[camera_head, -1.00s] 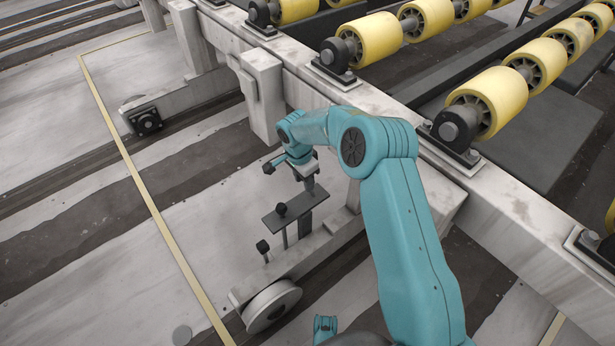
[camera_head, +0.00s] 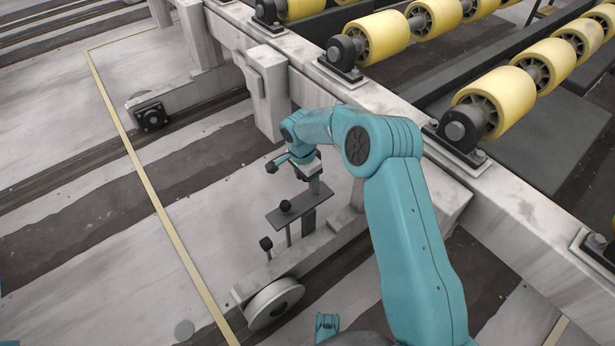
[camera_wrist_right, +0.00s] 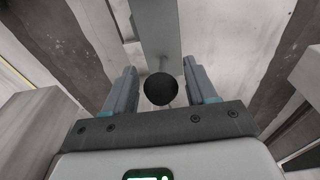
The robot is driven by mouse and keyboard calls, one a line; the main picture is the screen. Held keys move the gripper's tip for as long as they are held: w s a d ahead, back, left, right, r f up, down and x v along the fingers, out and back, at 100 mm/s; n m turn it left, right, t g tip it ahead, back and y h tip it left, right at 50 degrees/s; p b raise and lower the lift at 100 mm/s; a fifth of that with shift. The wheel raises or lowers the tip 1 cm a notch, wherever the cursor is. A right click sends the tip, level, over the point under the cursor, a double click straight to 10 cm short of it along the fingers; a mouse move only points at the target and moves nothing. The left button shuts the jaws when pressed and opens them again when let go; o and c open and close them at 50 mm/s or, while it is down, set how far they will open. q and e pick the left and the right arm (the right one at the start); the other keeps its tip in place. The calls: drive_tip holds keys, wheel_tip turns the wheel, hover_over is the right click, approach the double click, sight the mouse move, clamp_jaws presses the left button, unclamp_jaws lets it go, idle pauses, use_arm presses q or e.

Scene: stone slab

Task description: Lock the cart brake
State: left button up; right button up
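The cart's low pale frame (camera_head: 318,250) is at the lower middle of the head view, with a round wheel (camera_head: 275,302) at its near end. A dark flat plate (camera_head: 300,206) stands above the frame and carries a black knob (camera_head: 285,206). A second black knob (camera_head: 266,243) tops a thin post nearer to me. My right gripper (camera_head: 300,172) is just above the plate. In the right wrist view its open fingers (camera_wrist_right: 161,92) stand apart with a black ball knob (camera_wrist_right: 160,89) showing between them. I cannot tell if they touch it.
A long pale conveyor beam (camera_head: 400,120) with yellow rollers (camera_head: 495,100) runs behind my right arm. A pale block (camera_head: 267,90) hangs from it behind the gripper. A yellow floor line (camera_head: 150,190) lies left; the floor there is clear.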

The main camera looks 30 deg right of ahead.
drive_tip(key=shift+r, duration=0.1)
drive_tip(key=shift+r, duration=0.2)
wheel_tip(320, 180, up, 16)
drive_tip(key=a+p, duration=0.1)
drive_tip(key=p, duration=0.4)
drive_tip(key=shift+a+f, duration=0.15)
drive_tip(key=shift+a, duration=0.25)
